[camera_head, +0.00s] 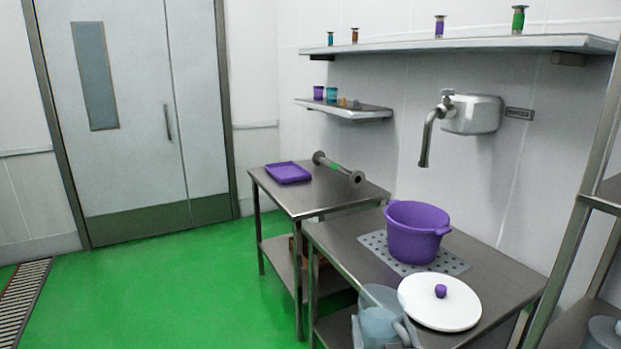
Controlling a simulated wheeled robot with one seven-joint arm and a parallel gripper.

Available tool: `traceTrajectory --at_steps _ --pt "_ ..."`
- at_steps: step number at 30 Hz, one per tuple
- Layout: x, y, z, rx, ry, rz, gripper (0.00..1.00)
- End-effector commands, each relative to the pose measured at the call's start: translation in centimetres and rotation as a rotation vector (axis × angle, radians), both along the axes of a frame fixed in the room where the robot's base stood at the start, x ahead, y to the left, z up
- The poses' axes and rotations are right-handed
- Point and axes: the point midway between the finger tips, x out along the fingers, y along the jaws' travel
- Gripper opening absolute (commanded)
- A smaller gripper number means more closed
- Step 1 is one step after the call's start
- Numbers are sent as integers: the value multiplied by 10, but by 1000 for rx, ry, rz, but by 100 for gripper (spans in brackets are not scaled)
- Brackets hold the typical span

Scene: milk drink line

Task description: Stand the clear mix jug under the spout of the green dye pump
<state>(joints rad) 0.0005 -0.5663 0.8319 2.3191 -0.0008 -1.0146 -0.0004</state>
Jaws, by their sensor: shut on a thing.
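A clear, bluish jug (378,297) is at the bottom edge, in front of the steel table's near side. My gripper (381,335) is shut on it, and the jug looks roughly upright. The picture's lower edge cuts off part of both, so the exact grip is hard to see. I cannot make out a green dye pump in this view.
A purple pot (416,232) stands on a perforated plate (374,241); a white lid (439,313) lies nearby, close to the jug. A wall tap (428,137) hangs above. A second table holds a purple tray (288,172) and a flanged pipe (338,167).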

Motion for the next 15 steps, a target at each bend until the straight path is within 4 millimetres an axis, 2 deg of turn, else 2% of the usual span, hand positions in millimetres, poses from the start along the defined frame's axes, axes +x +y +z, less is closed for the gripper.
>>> traceTrajectory --at_steps 1,3,5,8,11,15 --pt "0 0 19 0 -4 0 18" --pt "0 0 22 0 -3 0 18" --pt "0 0 18 0 -1 0 18" --pt "-4 0 0 0 3 0 18" --pt "-17 0 -21 0 2 0 18" --pt "-35 0 -12 0 -12 0 18"
